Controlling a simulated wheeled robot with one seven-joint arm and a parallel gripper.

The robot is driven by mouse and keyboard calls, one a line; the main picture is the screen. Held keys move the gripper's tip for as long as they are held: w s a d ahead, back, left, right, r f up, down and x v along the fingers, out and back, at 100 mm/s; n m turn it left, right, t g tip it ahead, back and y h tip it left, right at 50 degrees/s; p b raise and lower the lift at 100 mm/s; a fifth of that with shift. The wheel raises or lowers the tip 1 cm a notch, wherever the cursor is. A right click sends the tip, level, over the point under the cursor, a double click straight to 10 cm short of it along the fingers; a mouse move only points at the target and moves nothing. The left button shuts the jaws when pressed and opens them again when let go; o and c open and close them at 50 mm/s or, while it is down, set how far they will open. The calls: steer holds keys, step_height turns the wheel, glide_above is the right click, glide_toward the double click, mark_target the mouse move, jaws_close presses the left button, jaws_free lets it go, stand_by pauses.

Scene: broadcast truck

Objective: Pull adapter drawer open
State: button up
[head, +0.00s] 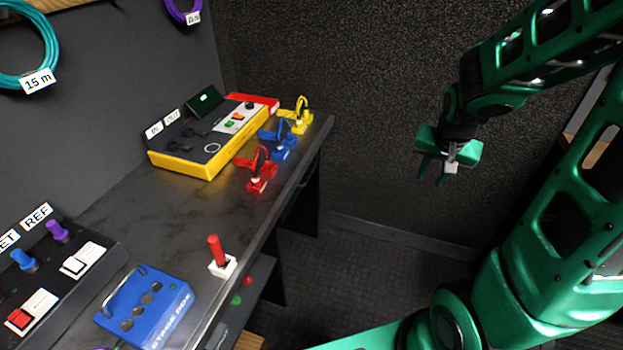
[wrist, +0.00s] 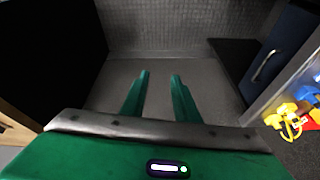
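A dark blue front with a curved metal bar handle (wrist: 264,66) shows at the right of the wrist view, below the desk edge. It looks like a drawer front and appears closed; I cannot tell for sure that it is the adapter drawer. In the head view the fronts under the desk are mostly hidden by the desktop. My gripper (head: 447,168) hangs in free air to the right of the desk, well away from it. In the wrist view my gripper (wrist: 160,75) has its two green fingers apart with nothing between them.
The dark desk (head: 115,205) carries a yellow tester box (head: 180,165), red, blue and yellow clipped connectors (head: 283,140), a red-handled lever (head: 216,250) and a blue stage box (head: 150,308). The floor (head: 370,265) between desk and arm is clear. A dark textured wall (head: 340,100) stands behind.

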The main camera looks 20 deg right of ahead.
steer(key=w+a+f+m+t, duration=0.1)
steer(key=w+a+f+t, duration=0.2)
steer(key=w+f, duration=0.5)
steer(key=w+a+f+m+t, duration=0.2)
steer(key=w+a+f+t, duration=0.1)
steer(key=w, duration=0.9)
steer(key=w+a+f+m+t+y, duration=0.1)
steer(key=a+f+m+t+y, duration=0.35)
steer(key=a+f, duration=0.75)
steer(key=w+a+n+t, duration=0.1)
steer(key=w+a+t, duration=0.1)
steer(key=w, duration=0.8)
steer(key=shift+w+a+r+n, duration=0.25)
steer(key=shift+a+n, duration=0.1)
steer(key=shift+a, duration=0.35)
steer(key=shift+y, duration=0.25)
jaws_close()
